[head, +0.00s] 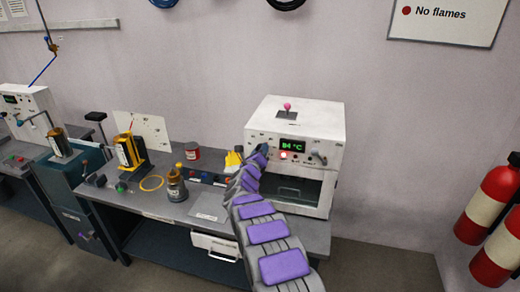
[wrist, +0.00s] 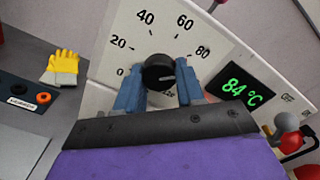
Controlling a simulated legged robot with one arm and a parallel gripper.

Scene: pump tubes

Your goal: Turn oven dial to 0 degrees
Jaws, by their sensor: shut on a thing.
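The oven (head: 323,125) is a white box on the bench in the head view, with a green display (head: 291,146) on its front. In the wrist view the display (wrist: 248,95) reads 84 °C. The black oven dial (wrist: 159,73) sits on a white scale plate (wrist: 215,45) marked 0, 20, 40, 60 and 80. Its light pointer mark lies toward the upper right, near 80. My gripper (wrist: 158,90) is shut on the dial, with one blue finger on each side.
Yellow gloves (wrist: 64,67) lie left of the oven. A switch (head: 317,157) with a lever is right of the display. The bench (head: 160,203) carries a red can (head: 193,154), bottles and a yellow ring. Fire extinguishers (head: 490,210) stand at the right.

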